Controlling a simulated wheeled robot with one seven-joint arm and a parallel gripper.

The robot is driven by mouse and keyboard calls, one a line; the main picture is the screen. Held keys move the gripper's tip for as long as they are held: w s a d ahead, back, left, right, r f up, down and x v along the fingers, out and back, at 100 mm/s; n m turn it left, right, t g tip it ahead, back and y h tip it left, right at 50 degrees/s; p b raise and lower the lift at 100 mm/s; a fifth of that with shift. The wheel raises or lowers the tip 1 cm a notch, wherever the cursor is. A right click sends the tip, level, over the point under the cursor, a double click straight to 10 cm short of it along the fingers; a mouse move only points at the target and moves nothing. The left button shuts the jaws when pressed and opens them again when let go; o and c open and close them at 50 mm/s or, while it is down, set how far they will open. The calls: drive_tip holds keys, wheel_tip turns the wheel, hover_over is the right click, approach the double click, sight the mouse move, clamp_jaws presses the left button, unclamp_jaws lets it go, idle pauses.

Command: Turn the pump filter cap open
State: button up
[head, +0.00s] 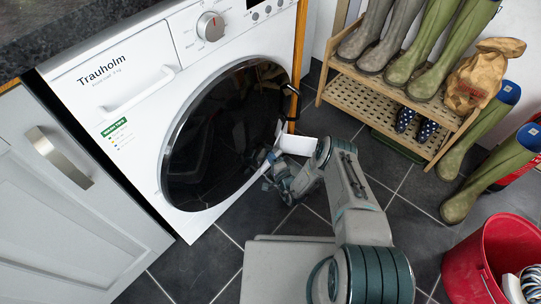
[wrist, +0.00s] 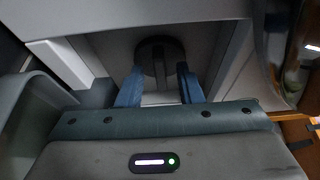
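The pump filter cap (wrist: 153,50) is a dark round knob with a raised bar across its middle, set in a pale recess low on the white washing machine (head: 136,85). In the head view the cap is hidden by my arm and the machine's front. My gripper (wrist: 160,75) faces the cap, with one blue finger on each side of its lower part. The fingers are apart, and I see no clear contact with the bar. In the head view my gripper (head: 271,172) is at the machine's lower right, partly hidden.
A pale flat panel (wrist: 60,64) stands out left of the recess in the wrist view. The round dark door (head: 215,140) is above left of my gripper. A wooden rack (head: 390,97) with boots stands right. A red bucket (head: 478,262) is front right. Dark floor tiles lie between.

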drive_tip(key=p+v, duration=0.4)
drive_tip(key=v, duration=0.9)
drive_tip(key=shift+s+d+p, duration=0.2)
drive_tip(key=shift+s+p, duration=0.05)
drive_tip(key=shift+p, duration=0.15)
drive_tip(key=shift+a, duration=0.1)
